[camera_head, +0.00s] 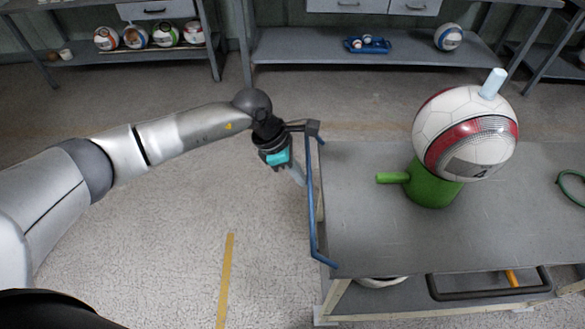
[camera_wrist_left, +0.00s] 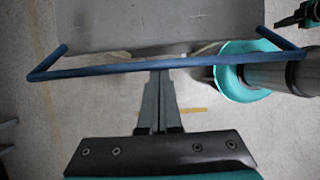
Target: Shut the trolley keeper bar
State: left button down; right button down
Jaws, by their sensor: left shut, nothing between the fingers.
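The blue bar (camera_head: 311,205) runs along the left end of the grey trolley top (camera_head: 370,240), a little outside its edge, with both ends bent in toward the top. It crosses the left wrist view (camera_wrist_left: 140,68). I take it for the keeper bar; its exact tilt is unclear. My left gripper (camera_head: 298,175) is left of the bar, near its far end, tilted downward. Its fingers (camera_wrist_left: 160,78) are shut and empty, with their tips close to the bar in the left wrist view; contact cannot be told. A dark and teal part (camera_wrist_left: 300,16) at the upper right may be my right gripper.
A white and red ball (camera_head: 462,135) with a pale blue peg rests on a green cylinder (camera_head: 432,188) with a side handle on the trolley. A green ring (camera_head: 572,188) lies at the right. Benches with balls stand behind. The floor left of the trolley is clear.

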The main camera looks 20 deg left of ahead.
aim_at(311, 177)
pick_arm(q)
jog(key=shift+w+d+r+y+p, duration=0.2)
jog(key=shift+d+r+y+p, duration=0.15)
jog(key=shift+d+r, duration=0.3)
jog(key=shift+w+d+r+g+y, duration=0.1)
jog(key=shift+d+r+g+y, duration=0.05)
jog(key=shift+d+y, duration=0.25)
jog(key=shift+w+d+r+g+y, duration=0.15)
jog(key=shift+d+y, duration=0.1)
jog(key=shift+y, duration=0.2)
jog(key=shift+w+d+r+g+y+b, duration=0.2)
jog(key=shift+d+y+b, duration=0.15)
jog(key=shift+d+y, duration=0.35)
jog(key=shift+w+d+r+g+y+b, duration=0.1)
jog(key=shift+d+g+y+b, duration=0.15)
jog(key=shift+d+y, duration=0.4)
pick_arm(e)
jog(key=shift+w+d, duration=0.45)
pick_arm(q)
jog(key=shift+d, duration=0.2)
jog(key=shift+a, duration=0.1)
